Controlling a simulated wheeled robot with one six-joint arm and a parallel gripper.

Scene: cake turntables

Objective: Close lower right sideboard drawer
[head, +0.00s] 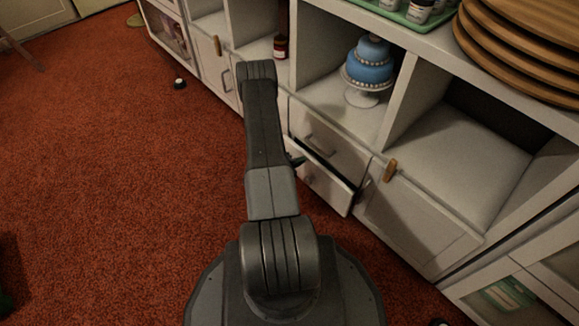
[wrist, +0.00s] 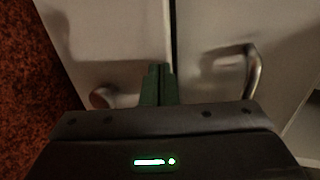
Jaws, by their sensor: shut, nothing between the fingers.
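The lower drawer (head: 327,188) of the white sideboard stands partly pulled out, its top edge and a dark gap showing below the closed upper drawer (head: 330,146). My gripper (head: 297,160) is mostly hidden behind my arm in the head view; only a small greenish tip shows by the drawers. In the wrist view my gripper (wrist: 159,84) is shut and empty, its green fingers pointing at white fronts. The lower drawer front (wrist: 110,45) seems to be on the left, with a handle end, and the upper drawer front (wrist: 215,30) on the right. I cannot tell whether the fingers touch.
A cabinet door (head: 415,222) with a wooden latch adjoins the drawers on the right. A blue tiered cake (head: 369,65) stands in the compartment above. Stacked wooden boards (head: 515,45) lie on top. Red carpet (head: 120,200) is open to the left; a small dark object (head: 180,83) lies there.

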